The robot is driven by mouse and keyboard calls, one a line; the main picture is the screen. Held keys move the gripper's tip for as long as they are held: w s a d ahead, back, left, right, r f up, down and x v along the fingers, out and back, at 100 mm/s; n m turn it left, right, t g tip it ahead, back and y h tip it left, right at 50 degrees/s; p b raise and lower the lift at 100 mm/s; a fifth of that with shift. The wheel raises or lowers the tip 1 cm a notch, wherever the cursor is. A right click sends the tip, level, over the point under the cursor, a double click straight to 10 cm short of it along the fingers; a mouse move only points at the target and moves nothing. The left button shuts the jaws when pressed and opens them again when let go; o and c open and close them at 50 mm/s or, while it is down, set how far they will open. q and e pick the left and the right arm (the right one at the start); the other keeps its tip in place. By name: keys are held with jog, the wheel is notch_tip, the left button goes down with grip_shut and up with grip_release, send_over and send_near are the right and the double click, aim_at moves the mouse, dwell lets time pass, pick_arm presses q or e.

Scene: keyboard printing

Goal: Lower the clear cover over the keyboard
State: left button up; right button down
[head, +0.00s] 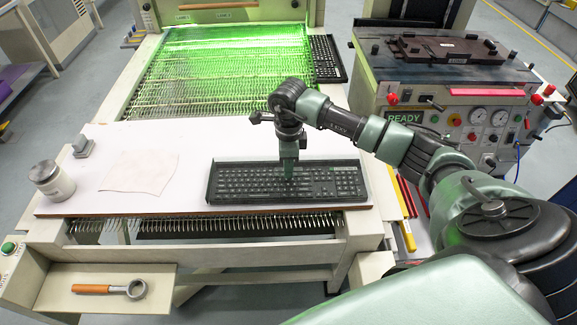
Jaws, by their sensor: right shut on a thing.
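A black keyboard (325,185) lies along the front right of the white table top. My right gripper (288,174) points straight down over the upper middle of this keyboard. Its fingertips overlap the keys and look shut on the keyboard, though the grip itself is small and partly hidden. I cannot make out a clear cover in this view. My left gripper is not in view.
Behind the table top (200,195) is a green-lit conveyor bed (220,65), with another keyboard (325,57) at its right. A control machine (440,110) marked READY stands right. A cloth (140,172) and a jar (52,180) lie left; a wooden-handled tool (108,289) lies in front.

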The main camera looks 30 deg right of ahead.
jog(key=shift+f+b, duration=0.35)
jog(key=shift+b, duration=0.05)
dwell(0.4)
jog(key=c, duration=1.3)
grip_release()
jog(key=shift+c, duration=0.2)
jog(key=shift+r+p, duration=2.1)
jog(key=shift+r, duration=1.45)
jog(key=shift+a, duration=0.1)
